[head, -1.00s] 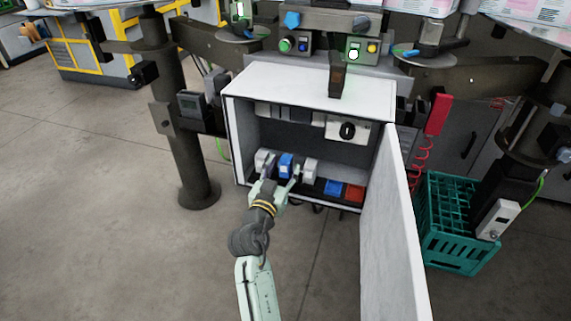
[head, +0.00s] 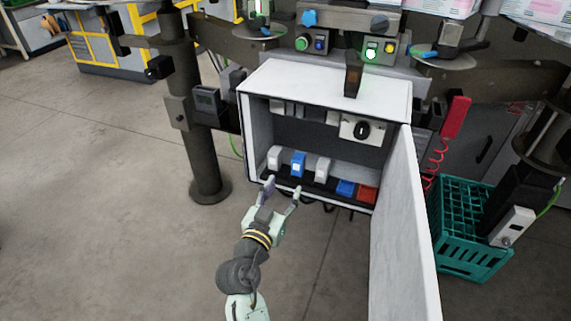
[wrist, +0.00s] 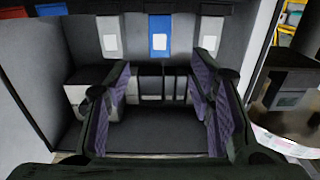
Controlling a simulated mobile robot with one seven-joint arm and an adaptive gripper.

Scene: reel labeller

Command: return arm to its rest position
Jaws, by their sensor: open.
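My gripper (head: 283,190) is open and empty, just in front of the open cabinet (head: 325,82), below its lower front edge and apart from it. In the wrist view the two fingers (wrist: 160,95) stand wide apart with nothing between them. The blue module (head: 298,165) stands in the cabinet between two light grey ones, a left one (head: 275,158) and a right one (head: 322,169). The blue module also shows in the wrist view (wrist: 160,38), beyond the fingertips.
The cabinet door (head: 404,230) hangs open on the right. A blue block (head: 346,187) and a red block (head: 367,194) sit at the cabinet's lower right. A teal crate (head: 462,225) stands right of the door. A dark post (head: 200,130) rises at left. Floor at lower left is clear.

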